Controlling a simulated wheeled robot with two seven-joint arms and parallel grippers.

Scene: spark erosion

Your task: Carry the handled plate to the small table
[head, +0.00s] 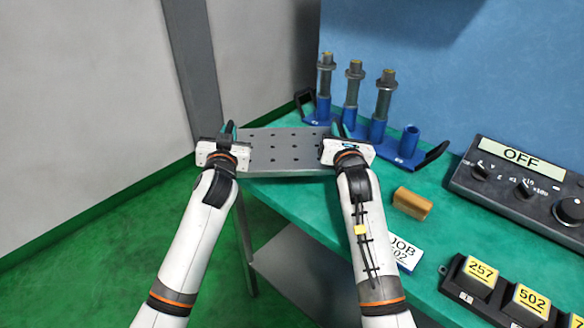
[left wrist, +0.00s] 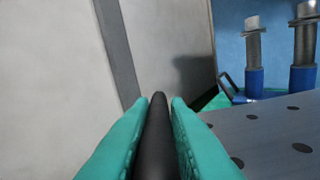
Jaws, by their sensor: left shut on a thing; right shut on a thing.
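The handled plate (head: 286,152) is a flat grey metal plate with rows of dark holes. It is at the left end of the green-topped bench in the head view, and its front edge reaches past the bench's edge. My left gripper (head: 230,132) is shut on the black handle at its left end. In the left wrist view, the green fingers close on that dark handle (left wrist: 156,135), with the plate (left wrist: 275,140) to the right. My right gripper (head: 338,132) is at the plate's right end, shut on the handle there, which is mostly hidden. I cannot make out the small table.
Behind the plate, a blue rack (head: 377,130) holds several metal cylinders in sockets. A brown block (head: 412,203), a JOB card (head: 404,252), a control box (head: 525,180) and numbered yellow blocks (head: 480,275) are on the bench (head: 310,205). Green floor (head: 130,220) is free at left.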

